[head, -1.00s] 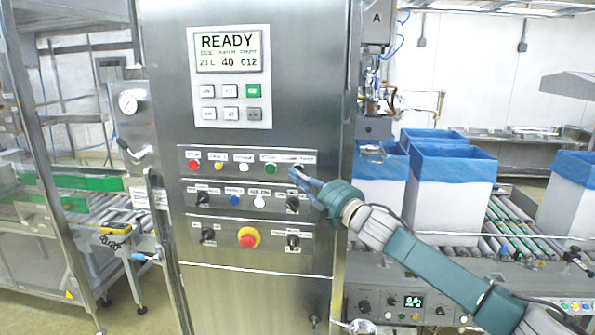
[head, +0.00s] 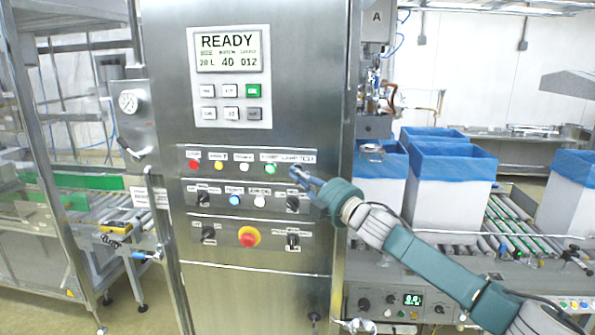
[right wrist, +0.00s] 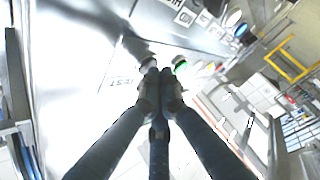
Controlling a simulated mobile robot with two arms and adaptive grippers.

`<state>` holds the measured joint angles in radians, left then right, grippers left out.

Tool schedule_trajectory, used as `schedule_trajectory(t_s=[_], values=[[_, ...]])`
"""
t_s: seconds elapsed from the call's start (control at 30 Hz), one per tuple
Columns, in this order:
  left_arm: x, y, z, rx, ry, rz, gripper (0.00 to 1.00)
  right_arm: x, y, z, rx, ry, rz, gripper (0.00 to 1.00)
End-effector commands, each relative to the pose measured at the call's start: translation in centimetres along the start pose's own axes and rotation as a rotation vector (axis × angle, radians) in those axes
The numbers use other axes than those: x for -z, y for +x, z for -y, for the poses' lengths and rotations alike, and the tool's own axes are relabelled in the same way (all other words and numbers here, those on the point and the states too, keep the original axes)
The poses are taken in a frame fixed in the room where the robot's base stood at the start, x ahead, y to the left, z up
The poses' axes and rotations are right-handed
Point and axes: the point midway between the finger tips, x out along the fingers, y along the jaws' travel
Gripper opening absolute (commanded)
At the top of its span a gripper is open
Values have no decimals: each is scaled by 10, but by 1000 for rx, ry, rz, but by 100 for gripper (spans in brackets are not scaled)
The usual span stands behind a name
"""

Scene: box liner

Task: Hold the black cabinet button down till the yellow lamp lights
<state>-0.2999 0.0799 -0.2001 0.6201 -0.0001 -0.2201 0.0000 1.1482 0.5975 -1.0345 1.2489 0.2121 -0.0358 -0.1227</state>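The steel cabinet's top row holds a red lamp (head: 194,165), the yellow lamp (head: 219,165), a white lamp (head: 245,167) and a green lamp (head: 270,169). The yellow lamp looks bright, as if lit. The green lamp glows, also in the right wrist view (right wrist: 181,65). My right gripper (head: 296,172) is shut and empty, its fingertips at the panel just under the LAMP TEST label (head: 299,158). The fingertips (right wrist: 160,75) cover the black button, so I cannot see how far it is pressed. My left gripper is out of view.
Below are a blue lamp (head: 235,200), black knobs and a red emergency stop (head: 249,237) on a yellow ring. The display (head: 228,49) reads READY. Blue-lined white boxes (head: 450,190) stand on a roller conveyor at the right. A pipe handle stands left of the panel.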

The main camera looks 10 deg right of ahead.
Motion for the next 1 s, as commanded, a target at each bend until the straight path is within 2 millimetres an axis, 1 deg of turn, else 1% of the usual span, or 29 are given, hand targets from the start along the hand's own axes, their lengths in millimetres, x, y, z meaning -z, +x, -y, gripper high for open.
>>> schedule_trajectory(t_s=[0.67, 1.0], values=[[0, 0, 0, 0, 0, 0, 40, 0, -1, -2, -2, 0, 2, 0], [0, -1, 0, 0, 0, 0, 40, 9, -11, 3, -1, -1, 0, 0]])
